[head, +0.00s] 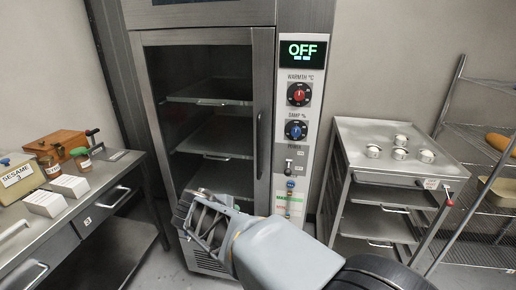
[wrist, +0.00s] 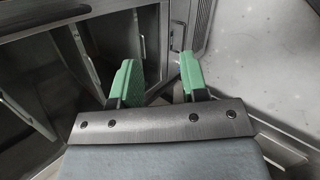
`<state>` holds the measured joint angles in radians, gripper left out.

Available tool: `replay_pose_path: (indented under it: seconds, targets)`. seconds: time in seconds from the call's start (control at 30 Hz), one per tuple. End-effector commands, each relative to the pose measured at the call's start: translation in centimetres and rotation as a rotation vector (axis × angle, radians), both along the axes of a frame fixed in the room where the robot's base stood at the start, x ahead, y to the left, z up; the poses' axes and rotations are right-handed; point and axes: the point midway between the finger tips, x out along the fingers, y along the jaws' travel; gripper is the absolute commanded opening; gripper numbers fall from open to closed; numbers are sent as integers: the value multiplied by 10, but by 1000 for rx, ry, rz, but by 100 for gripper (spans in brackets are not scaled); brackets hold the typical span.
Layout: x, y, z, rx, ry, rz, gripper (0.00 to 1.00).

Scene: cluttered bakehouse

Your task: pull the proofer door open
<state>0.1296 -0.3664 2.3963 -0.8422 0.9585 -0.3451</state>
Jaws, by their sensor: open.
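The proofer (head: 208,12) is a tall steel cabinet with a glazed door (head: 263,85). Shelves show through the glass, and the door looks shut. Its dark upright handle (head: 259,145) is on the door's right side. My gripper (head: 192,215) is low in front of the door's lower part, below and left of the handle, and apart from it. In the wrist view, my gripper (wrist: 158,78) has its green fingers spread with nothing between them. The handle cannot be made out surely there.
A control panel (head: 296,130) reading OFF is right of the door. A steel rack cart (head: 385,165) with small tins stands at the right, beside wire shelving (head: 480,190). A bench (head: 75,215) with boxes and jars is at the left. Some floor shows between the bench and proofer.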

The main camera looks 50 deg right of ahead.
Motion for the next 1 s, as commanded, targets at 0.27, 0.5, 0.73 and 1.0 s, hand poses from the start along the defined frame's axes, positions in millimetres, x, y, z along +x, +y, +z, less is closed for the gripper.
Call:
replay_pose_path:
  seconds: [0.27,0.5,0.73,1.0]
  targets:
    - [43,-88,40,-627,456,340,41]
    - [75,-116,64,-944,733,503,41]
    - [90,-129,72,-1051,830,555,41]
    - [106,-172,73,-1055,837,557,41]
